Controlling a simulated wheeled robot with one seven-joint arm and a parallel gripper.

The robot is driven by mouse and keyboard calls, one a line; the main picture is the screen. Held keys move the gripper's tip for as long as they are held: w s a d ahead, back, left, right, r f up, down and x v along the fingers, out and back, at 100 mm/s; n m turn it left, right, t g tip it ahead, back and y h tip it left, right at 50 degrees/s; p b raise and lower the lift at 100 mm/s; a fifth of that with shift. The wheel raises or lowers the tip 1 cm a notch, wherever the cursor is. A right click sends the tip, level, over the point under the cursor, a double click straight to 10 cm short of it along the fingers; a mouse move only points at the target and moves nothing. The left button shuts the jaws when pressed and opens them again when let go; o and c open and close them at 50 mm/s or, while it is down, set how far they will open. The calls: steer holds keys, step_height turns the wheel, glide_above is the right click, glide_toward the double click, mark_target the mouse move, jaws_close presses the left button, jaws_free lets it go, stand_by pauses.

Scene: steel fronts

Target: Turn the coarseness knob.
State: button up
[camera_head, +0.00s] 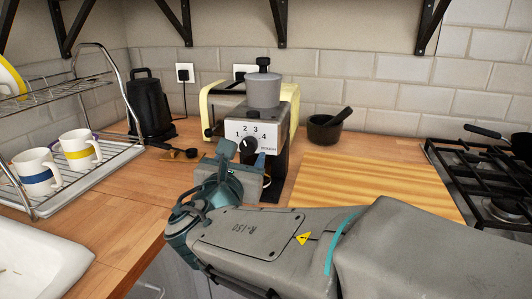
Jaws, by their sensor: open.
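The coarseness knob (248,145) is a small round black dial on the white front plate (270,134) of a grinder, with numbers 1 to 4 around it. A light mark shows on the knob, but its exact setting is too small to tell. My wrist hides the grinder's lower part.
A yellow toaster (222,101) stands behind the grinder. A black kettle (148,105) and a dish rack with mugs (78,150) are at left. A mortar (325,128), a cutting board (365,182) and a gas hob (490,180) are at right.

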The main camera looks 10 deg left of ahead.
mark_target(249, 145)
steer(key=shift+w, duration=1.2)
steer(key=c, duration=1)
